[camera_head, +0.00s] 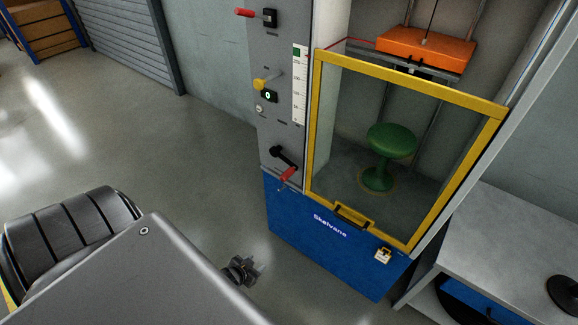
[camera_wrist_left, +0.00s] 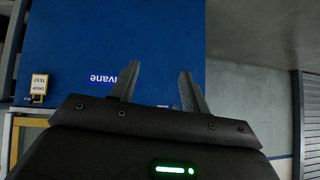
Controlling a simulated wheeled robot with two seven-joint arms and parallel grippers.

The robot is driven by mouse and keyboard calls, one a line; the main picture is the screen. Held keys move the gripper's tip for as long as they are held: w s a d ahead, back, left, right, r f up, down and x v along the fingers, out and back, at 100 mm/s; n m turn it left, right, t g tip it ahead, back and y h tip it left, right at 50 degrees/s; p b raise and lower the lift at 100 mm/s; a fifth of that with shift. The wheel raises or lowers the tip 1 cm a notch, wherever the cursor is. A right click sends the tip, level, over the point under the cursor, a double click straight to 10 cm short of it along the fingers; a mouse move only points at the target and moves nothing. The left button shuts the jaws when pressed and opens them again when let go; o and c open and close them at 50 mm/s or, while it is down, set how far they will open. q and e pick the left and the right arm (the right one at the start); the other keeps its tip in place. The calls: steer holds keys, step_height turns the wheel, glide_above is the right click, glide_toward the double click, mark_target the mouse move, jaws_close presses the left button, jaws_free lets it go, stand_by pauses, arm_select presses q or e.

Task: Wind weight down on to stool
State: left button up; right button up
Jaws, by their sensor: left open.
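The orange weight (camera_head: 425,45) hangs from a thin rod or cable high in the test rig, well above the green stool (camera_head: 391,141). The stool stands upright on the rig floor behind a yellow-framed clear guard (camera_head: 408,92). A black crank with a red handle (camera_head: 287,175) is on the grey left panel, low down. My left gripper (camera_head: 246,269) is low in front of the rig, below and left of the crank and apart from it. In the left wrist view its two fingers (camera_wrist_left: 158,84) are spread and empty, facing the blue base panel. My right gripper is not in view.
The panel carries an upper red handle (camera_head: 245,13), a yellow knob (camera_head: 260,84), a lit green button (camera_head: 268,96) and a scale (camera_head: 299,85). A tag (camera_head: 383,255) hangs on the blue base (camera_head: 325,250). A grey bench (camera_head: 500,235) stands right.

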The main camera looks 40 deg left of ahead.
arm_select(q)
steer(key=w+a+r+t+b, duration=0.3)
steer(key=w+a+r+t, duration=0.15)
steer(key=w+r, duration=0.7)
steer(key=t+h+b, duration=0.1)
steer(key=t, duration=0.3)
glide_toward(289, 173)
steer(key=f, duration=0.1)
steer(key=w, duration=0.7)
steer(key=w+a, duration=0.1)
steer(key=w, duration=0.2)
steer(key=shift+w+f, duration=0.2)
steer(key=shift+w, duration=0.15)
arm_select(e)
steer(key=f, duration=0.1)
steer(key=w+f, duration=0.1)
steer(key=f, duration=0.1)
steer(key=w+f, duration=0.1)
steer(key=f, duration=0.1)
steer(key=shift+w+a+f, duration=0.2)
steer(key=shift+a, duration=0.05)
arm_select(q)
steer(key=c, duration=0.6)
jaws_close()
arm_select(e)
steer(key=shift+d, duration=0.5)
